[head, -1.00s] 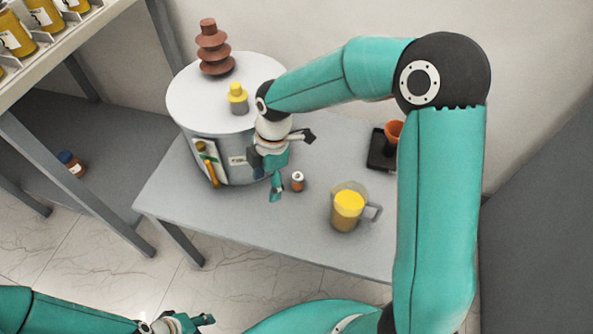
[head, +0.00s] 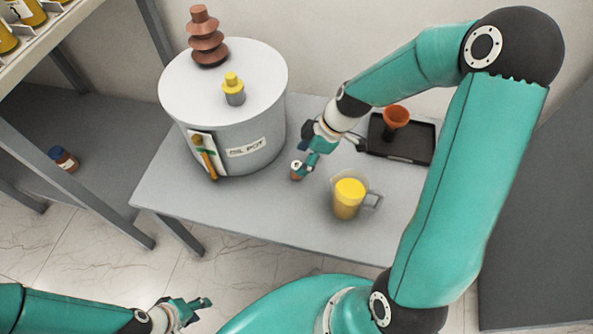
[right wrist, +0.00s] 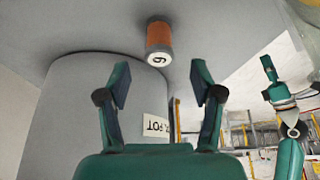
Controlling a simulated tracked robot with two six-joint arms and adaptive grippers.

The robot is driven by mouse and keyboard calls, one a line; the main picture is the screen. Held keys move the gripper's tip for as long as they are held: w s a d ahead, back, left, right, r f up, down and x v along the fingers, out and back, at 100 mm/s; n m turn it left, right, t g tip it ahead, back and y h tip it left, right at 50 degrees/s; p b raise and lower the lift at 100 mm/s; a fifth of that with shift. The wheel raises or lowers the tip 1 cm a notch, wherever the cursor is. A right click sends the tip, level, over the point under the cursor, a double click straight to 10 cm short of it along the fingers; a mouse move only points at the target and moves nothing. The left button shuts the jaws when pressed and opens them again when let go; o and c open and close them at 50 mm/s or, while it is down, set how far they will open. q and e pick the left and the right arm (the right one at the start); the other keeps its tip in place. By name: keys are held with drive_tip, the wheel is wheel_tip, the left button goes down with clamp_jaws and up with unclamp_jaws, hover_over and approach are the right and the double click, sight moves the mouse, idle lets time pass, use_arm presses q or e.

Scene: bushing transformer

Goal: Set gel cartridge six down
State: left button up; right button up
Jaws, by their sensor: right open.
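Gel cartridge six (head: 296,173) is a small orange-brown cylinder with a pale end; it stands on the grey table in front of the oil pot. In the right wrist view the cartridge (right wrist: 158,38) shows its white end marked 6, beyond the fingertips and apart from them. My right gripper (right wrist: 159,66) is open and empty. In the head view the right gripper (head: 308,162) is just above and right of the cartridge, partly covering it. My left gripper (head: 195,310) is low at the left, away from the table; its jaw state is unclear.
The oil pot (head: 240,130) stands left of the cartridge. A jug with yellow contents (head: 348,197) stands close to its right. A black tray (head: 415,150) with an orange funnel (head: 396,116) lies behind. The table's front (head: 250,220) is clear.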

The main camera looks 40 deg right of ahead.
sight(297, 165)
drive_tip(key=b+x, duration=0.1)
drive_tip(key=x, duration=0.6)
drive_tip(key=shift+f, duration=0.1)
clamp_jaws()
idle(0.3)
